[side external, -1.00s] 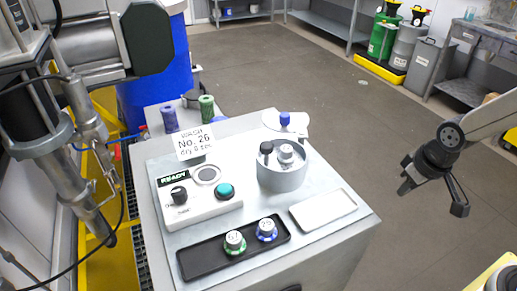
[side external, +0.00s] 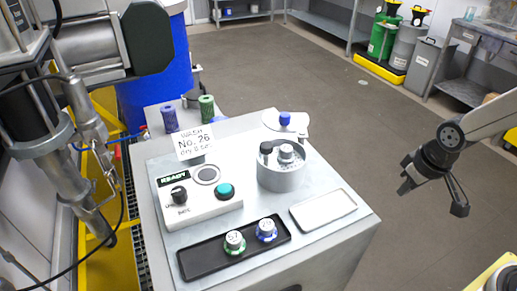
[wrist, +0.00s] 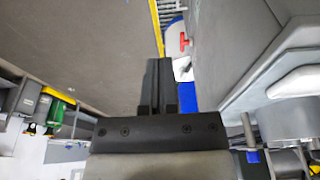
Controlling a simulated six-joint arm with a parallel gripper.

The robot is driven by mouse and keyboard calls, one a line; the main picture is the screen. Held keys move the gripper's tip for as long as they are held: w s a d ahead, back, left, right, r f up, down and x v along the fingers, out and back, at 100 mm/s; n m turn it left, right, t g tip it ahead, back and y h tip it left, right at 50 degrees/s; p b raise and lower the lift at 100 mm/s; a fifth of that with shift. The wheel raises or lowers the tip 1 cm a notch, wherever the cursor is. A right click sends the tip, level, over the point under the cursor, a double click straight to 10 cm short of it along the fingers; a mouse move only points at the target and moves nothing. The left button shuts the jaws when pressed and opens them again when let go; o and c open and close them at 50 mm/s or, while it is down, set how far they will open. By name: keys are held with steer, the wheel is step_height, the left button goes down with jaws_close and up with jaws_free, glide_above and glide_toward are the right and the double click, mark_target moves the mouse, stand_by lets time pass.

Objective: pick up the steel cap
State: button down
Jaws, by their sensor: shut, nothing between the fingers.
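A steel cap (side external: 286,152) with a pale top sits in the round grey holder (side external: 283,178), beside a black-topped piece (side external: 266,149). Two other metallic caps stand on the black tray: one with a green base (side external: 234,243) and one with a blue base (side external: 267,230). I cannot tell for sure which one is the steel cap of the task. My gripper (side external: 432,198) hangs in the air right of the bench, well apart from all caps. In the wrist view my gripper (wrist: 160,80) has its fingers close together, with nothing between them.
The black tray (side external: 210,262) lies at the bench front; an empty white tray (side external: 323,210) lies to its right. A control box (side external: 200,205) with a teal button and a sign (side external: 194,142) stand left. A blue drum (side external: 157,80) is behind.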

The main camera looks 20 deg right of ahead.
steer(key=shift+c, duration=0.2)
jaws_free()
step_height(320, 180, up, 14)
steer(key=f+n+g, duration=0.1)
steer(key=n+g, duration=0.2)
steer(key=n, duration=1.1)
glide_above(285, 147)
steer(key=shift+s+d+r, duration=0.1)
steer(key=shift+d+r, duration=0.15)
steer(key=shift+d, duration=0.1)
steer(key=shift+a+r+n, duration=0.3)
steer(key=shift+a+n, duration=0.15)
steer(key=shift+n, duration=0.05)
steer(key=shift+d+f, duration=0.1)
steer(key=shift+f, duration=1.25)
